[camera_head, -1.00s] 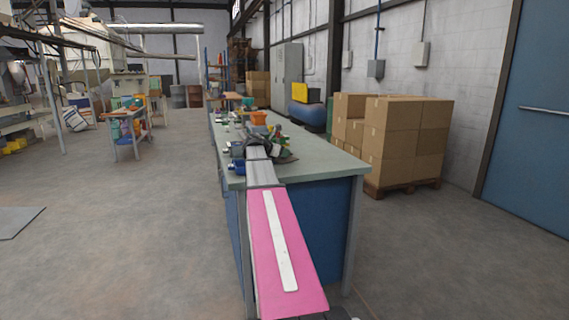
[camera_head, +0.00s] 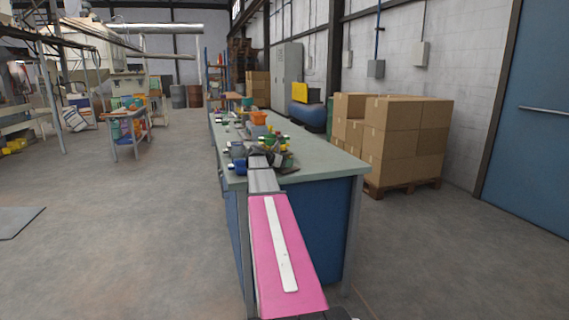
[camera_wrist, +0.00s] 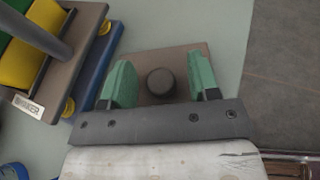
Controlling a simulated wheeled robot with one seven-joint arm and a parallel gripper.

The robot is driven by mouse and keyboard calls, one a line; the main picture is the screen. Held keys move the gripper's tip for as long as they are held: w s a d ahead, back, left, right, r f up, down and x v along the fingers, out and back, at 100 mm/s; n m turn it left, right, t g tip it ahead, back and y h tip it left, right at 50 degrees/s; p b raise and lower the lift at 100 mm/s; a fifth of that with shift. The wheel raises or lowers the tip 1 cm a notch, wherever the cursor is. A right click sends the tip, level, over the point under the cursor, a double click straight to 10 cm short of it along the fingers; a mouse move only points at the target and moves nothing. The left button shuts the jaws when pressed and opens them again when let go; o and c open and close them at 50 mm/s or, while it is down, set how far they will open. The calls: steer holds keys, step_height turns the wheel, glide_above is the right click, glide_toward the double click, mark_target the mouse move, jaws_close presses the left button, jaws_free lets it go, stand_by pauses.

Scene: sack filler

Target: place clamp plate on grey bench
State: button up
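The clamp plate (camera_wrist: 178,59), a flat brown plate with a dark round knob (camera_wrist: 160,82), shows in the wrist view on or just above the grey bench (camera_wrist: 224,40). My gripper (camera_wrist: 161,82) has its green fingers on either side of the knob, with a gap on each side, so it is open. The dark gripper body hides the plate's near edge. In the head view the grey bench (camera_head: 318,158) stands ahead on blue sides. My pink arm reaches over its near end, and the gripper and plate are hard to make out among the items there.
A brown-based device (camera_wrist: 62,80) with yellow and green parts and a blue piece stands left of the plate in the wrist view. The bench edge and floor (camera_wrist: 285,70) lie to the right. Boxes on a pallet (camera_head: 405,140) stand right of the bench, whose right side is mostly clear.

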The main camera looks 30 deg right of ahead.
steer(key=shift+r, duration=0.2)
steer(key=v, duration=1.2)
stand_by(0.9)
